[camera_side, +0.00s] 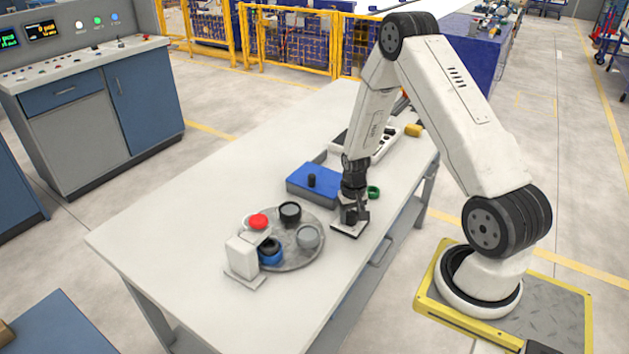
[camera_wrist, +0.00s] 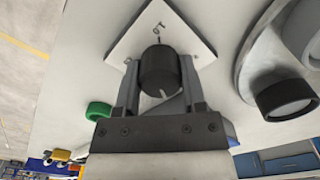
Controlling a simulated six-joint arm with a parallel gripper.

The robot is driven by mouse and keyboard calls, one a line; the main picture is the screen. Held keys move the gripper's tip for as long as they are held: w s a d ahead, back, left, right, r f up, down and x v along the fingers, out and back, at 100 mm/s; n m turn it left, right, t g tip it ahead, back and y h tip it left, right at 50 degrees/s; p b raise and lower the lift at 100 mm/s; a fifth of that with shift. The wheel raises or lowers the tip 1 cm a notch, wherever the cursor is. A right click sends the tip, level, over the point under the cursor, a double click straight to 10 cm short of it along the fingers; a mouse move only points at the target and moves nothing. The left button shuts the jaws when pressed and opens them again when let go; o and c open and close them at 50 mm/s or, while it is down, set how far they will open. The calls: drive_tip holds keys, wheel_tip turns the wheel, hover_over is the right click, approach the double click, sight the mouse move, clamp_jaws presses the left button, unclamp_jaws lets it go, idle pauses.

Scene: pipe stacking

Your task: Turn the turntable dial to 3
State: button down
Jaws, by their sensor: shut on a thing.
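The dial is a black round knob (camera_wrist: 158,68) on a white square plate (camera_wrist: 190,45), with a small dark mark near the plate's far corner that I cannot read clearly. A light pointer line shows on the knob's near side. My gripper (camera_wrist: 159,80) is shut on the knob, one finger on each side. In the side view, my gripper (camera_side: 352,212) points down over the dial plate (camera_side: 345,233) and hides most of the knob. The grey turntable (camera_side: 298,262) is left of the dial, carrying black, grey and blue round pieces; part shows at right in the wrist view.
A white stand (camera_side: 241,256) with a red top piece (camera_side: 258,221) is at the turntable's left edge. A blue block (camera_side: 308,188) with a black peg is behind the turntable. A green ring (camera_side: 374,192) lies close behind my gripper. The table's left end is clear.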

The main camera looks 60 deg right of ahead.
sight(351, 213)
drive_tip(key=shift+m, duration=1.5)
drive_tip(key=shift+c, duration=0.9)
unclamp_jaws()
drive_tip(key=shift+r, duration=0.1)
drive_tip(key=shift+r, duration=3.8)
drive_tip(key=shift+r, duration=0.1)
